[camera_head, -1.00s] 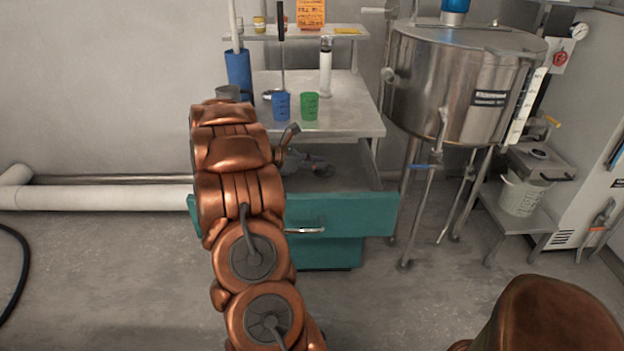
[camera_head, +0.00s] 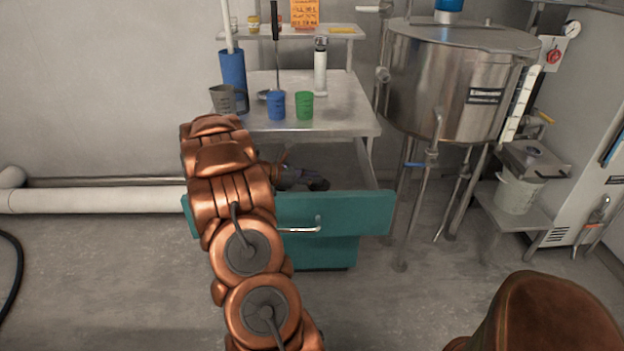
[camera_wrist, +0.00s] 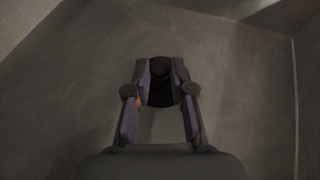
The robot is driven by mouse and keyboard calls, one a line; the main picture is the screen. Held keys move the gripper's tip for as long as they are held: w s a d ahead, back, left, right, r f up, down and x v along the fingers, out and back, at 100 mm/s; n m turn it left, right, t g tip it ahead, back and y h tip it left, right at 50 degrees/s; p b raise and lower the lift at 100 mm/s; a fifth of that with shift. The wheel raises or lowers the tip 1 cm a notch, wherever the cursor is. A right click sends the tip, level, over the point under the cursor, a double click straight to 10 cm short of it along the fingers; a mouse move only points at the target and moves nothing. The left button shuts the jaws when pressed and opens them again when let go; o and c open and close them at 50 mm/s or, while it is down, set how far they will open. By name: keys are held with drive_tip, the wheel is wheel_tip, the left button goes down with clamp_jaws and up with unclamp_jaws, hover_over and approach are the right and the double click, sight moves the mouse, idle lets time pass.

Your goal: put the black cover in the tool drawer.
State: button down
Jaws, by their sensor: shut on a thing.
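The teal tool drawer (camera_head: 345,212) is pulled open below the metal bench. My gripper (camera_head: 304,179) is low inside the drawer opening, mostly behind the drawer front and my arm. In the wrist view, my gripper (camera_wrist: 160,90) is shut on the black cover (camera_wrist: 160,72), a small dark piece between the fingertips. Bare grey drawer floor surrounds it in that view. I cannot tell whether the cover touches the floor. The cover is hard to make out in the head view.
The bench top (camera_head: 340,110) overhangs the drawer's back and carries a blue cup (camera_head: 276,106), a green cup (camera_head: 304,106) and a grey cup (camera_head: 223,99). A steel tank (camera_head: 450,85) on legs stands close on the right. The drawer floor around the gripper looks clear.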

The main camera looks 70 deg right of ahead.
drive_tip(key=c, duration=1)
unclamp_jaws()
drive_tip(key=shift+r+p, duration=0.2)
drive_tip(key=shift+p, duration=0.25)
drive_tip(key=v, duration=1.2)
drive_tip(key=shift+f, duration=0.15)
